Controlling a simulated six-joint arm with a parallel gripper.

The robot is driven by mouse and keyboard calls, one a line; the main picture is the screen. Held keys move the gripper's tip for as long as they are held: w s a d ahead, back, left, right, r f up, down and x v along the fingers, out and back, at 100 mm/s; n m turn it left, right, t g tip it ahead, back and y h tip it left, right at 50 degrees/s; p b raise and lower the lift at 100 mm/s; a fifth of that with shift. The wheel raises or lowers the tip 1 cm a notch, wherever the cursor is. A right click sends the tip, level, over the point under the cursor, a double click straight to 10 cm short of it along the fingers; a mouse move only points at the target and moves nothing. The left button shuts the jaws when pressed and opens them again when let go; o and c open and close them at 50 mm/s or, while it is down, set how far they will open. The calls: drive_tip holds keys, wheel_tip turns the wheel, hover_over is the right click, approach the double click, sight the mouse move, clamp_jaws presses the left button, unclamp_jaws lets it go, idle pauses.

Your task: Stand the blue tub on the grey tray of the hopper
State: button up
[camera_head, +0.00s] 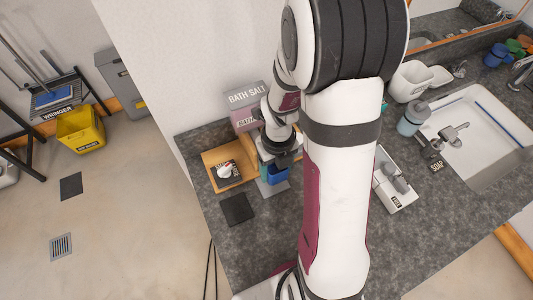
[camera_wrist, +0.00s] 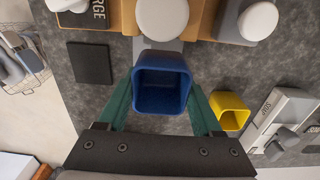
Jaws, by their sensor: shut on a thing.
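The blue tub (camera_wrist: 162,85) is between the two green fingers of my gripper (camera_wrist: 162,100) in the wrist view, its open top facing the camera and its inside empty. In the head view the blue tub (camera_head: 278,176) shows just below my gripper (camera_head: 280,160), partly hidden by it. A grey surface, seemingly the tray (camera_head: 271,188), lies beside and below the tub. In the wrist view a grey strip (camera_wrist: 150,46) shows at the tub's far edge, below a white round part. I cannot tell whether the tub touches it. The hopper (camera_head: 247,95), marked BATH SALT, stands behind, partly hidden by my arm.
A wooden stand (camera_head: 212,159) holds a labelled block with a white knob. A dark square (camera_head: 237,208) lies in front. A yellow tub (camera_wrist: 231,110) stands right of my gripper. A grey-white dispenser (camera_head: 393,190) and the sink (camera_head: 490,135) are farther right.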

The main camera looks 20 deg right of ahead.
sight(273, 178)
drive_tip(key=shift+w+a+f, duration=0.15)
drive_tip(key=shift+f, duration=1)
drive_tip(key=shift+w+a+f, duration=0.1)
drive_tip(key=shift+f, duration=1)
drive_tip(key=o, duration=1.4)
drive_tip(key=shift+f, duration=0.1)
drive_tip(key=shift+c, duration=0.2)
wheel_tip(273, 178, up, 11)
drive_tip(key=shift+w+r, duration=0.1)
drive_tip(key=shift+r, duration=0.1)
drive_tip(key=s+a+r+n, duration=0.3)
drive_tip(key=s+n, duration=0.2)
drive_tip(key=n, duration=0.5)
drive_tip(key=s+a+r+n+y, duration=0.1)
drive_tip(key=s+a+r+n, duration=0.2)
drive_tip(key=n, duration=0.7)
drive_tip(key=s+a+r+n, duration=0.3)
drive_tip(key=s+a+n, duration=0.1)
drive_tip(key=s+n, duration=0.4)
drive_tip(key=n, duration=0.2)
drive_tip(key=shift+a+r+n+y, duration=0.2)
drive_tip(key=shift+a+n+y, duration=0.1)
drive_tip(key=shift+y, duration=0.1)
